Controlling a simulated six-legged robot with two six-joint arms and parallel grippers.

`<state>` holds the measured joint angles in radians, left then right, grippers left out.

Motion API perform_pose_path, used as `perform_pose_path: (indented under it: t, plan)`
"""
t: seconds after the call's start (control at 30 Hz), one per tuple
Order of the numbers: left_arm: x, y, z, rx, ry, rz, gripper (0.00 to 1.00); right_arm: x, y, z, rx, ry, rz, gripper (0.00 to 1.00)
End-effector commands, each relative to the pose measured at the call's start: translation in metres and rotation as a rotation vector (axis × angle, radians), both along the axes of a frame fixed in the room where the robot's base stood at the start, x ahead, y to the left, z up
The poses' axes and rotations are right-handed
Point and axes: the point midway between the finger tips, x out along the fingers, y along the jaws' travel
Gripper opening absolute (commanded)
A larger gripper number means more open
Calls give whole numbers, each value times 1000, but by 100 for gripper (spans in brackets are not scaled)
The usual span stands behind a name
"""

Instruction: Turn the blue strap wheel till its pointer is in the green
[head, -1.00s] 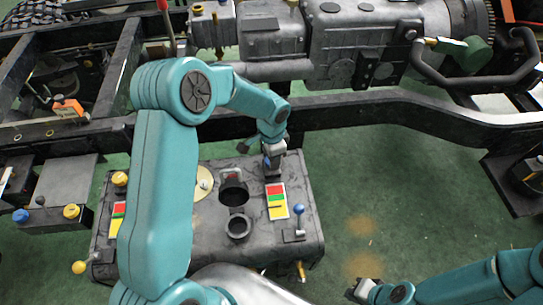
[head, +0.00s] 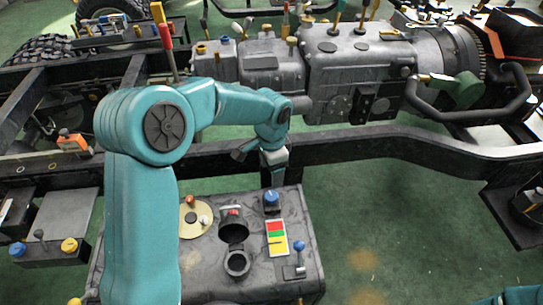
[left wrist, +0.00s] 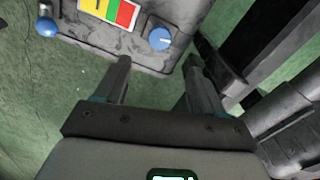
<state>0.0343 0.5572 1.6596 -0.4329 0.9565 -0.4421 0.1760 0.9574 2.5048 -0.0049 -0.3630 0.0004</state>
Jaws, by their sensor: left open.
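The blue strap wheel (head: 271,198) is a round blue knob on the back edge of the dark tank, just behind a colour card (head: 277,238) with red, green and yellow bands. In the left wrist view the wheel (left wrist: 160,38) has a pale pointer line, and the card (left wrist: 110,12) lies beside its red end. Whether the pointer is in the green, I cannot tell. My left gripper (head: 275,172) is above and just behind the wheel. In the left wrist view its fingers (left wrist: 158,64) are apart and empty, with the wheel beyond the tips.
A blue-knobbed lever (head: 300,246) stands beside the card. A black filler neck (head: 237,262) and a tan disc (head: 196,218) are on the tank. A dark chassis rail (head: 400,147) runs close behind. Green floor right of the tank is open.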

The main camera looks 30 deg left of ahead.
Motion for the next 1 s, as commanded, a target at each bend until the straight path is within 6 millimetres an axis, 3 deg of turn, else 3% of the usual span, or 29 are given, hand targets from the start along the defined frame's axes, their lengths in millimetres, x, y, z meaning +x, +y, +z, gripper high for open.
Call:
perform_pose_path:
  t: [0.1,0.3,1.0]
  plan:
    - [1,-1,26,-1,-4,0,69,0,0,3,0,0,0,0]
    - [0,0,45,0,-1,0,69,0,0,5,0,0,0,0]
    - [0,0,47,0,0,58,69,0,0,5,0,0,0,0]
